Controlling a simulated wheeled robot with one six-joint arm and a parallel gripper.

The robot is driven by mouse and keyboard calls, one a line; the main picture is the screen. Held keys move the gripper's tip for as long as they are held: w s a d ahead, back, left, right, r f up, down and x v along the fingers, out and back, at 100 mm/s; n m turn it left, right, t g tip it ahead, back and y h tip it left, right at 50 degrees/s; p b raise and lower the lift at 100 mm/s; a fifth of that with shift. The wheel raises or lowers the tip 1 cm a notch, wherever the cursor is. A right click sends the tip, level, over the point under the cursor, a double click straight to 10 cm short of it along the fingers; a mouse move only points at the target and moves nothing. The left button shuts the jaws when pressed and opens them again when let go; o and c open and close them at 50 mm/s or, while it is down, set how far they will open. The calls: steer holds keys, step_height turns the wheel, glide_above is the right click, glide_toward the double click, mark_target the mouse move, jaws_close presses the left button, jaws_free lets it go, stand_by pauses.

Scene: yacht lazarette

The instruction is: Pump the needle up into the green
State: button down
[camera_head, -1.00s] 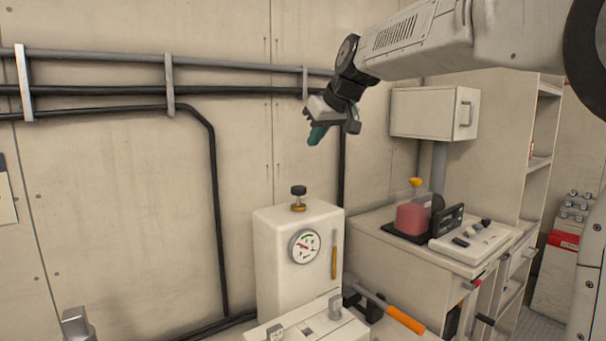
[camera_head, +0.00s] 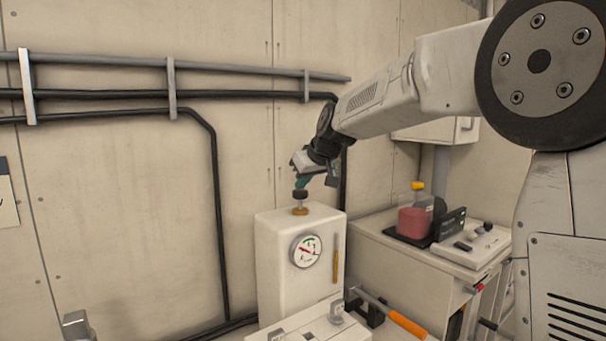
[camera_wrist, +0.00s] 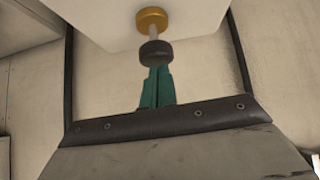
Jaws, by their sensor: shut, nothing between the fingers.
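A white tank (camera_head: 276,265) carries a round gauge (camera_head: 306,251) on its front. The dial has a red needle and a green mark; the exact reading is too small to tell. On top of the tank is a black knob (camera_head: 300,194) on a short shaft above a brass collar (camera_head: 300,211). The wrist view shows the knob (camera_wrist: 155,53), the pale shaft and the collar (camera_wrist: 152,19). My gripper (camera_head: 301,184) has teal fingers, shut and empty, tips at the knob's top. In the wrist view the fingertips (camera_wrist: 157,70) meet the knob's edge; contact is unclear.
An orange-gripped lever (camera_head: 407,325) sticks out at the lower right of the tank. A bench at right holds a red-filled container (camera_head: 414,221) and a white panel (camera_head: 471,245). Pipes (camera_head: 180,93) run along the wall. The space left of the tank is clear.

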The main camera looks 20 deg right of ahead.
mark_target(304, 193)
steer(key=shift+f, duration=1.8)
step_height(304, 193, up, 5)
steer(key=shift+s, duration=0.15)
steer(key=v, duration=0.9)
steer(key=shift+s, duration=0.15)
